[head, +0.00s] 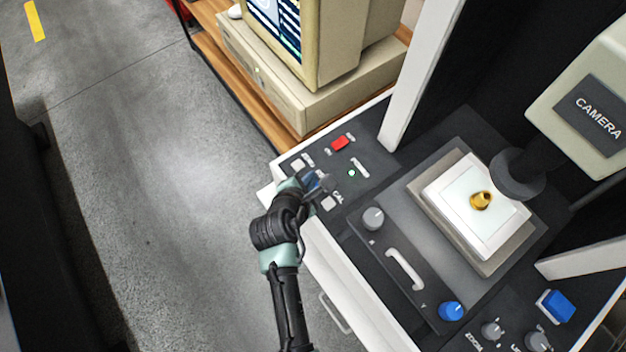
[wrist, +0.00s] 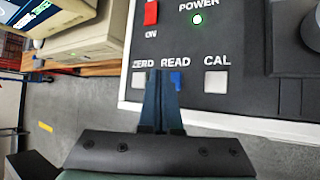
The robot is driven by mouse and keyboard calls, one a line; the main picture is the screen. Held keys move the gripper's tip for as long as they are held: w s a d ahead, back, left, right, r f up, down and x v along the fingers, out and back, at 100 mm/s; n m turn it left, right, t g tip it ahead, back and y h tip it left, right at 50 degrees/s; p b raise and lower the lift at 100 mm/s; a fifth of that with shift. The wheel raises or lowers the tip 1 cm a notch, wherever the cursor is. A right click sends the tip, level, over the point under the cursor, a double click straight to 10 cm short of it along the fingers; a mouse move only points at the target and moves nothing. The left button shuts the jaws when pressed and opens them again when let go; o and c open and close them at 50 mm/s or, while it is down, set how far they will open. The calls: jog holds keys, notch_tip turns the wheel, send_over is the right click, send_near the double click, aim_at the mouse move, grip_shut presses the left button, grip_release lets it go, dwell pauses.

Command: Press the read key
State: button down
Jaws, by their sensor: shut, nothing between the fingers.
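The read key is a small blue square (wrist: 177,81) under the label READ on the dark control panel. In the wrist view my gripper's fingers cover its left part. My gripper (wrist: 161,73) is shut and empty, its fingertips over the left side of the read key, just below the label. Whether the tips touch the key I cannot tell. In the head view my gripper (head: 314,182) is at the panel's near left corner and mostly hides the key.
A white zero key (wrist: 138,83) is left of the read key and a white cal key (wrist: 215,82) is right. A red switch (head: 340,143) and a lit green power light (head: 351,173) are beyond. A knob (head: 373,217) and a stage with a brass part (head: 481,200) lie right.

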jog(key=shift+f, duration=0.15)
jog(key=shift+f, duration=0.3)
jog(key=shift+f+b, duration=0.3)
jog(key=shift+f, duration=0.1)
dwell(0.7)
jog(key=shift+r, duration=0.1)
jog(key=shift+r+p, duration=0.7)
jog(key=shift+p, duration=0.25)
notch_tip(320, 180, up, 5)
jog(key=p, duration=0.5)
jog(key=shift+r, duration=0.1)
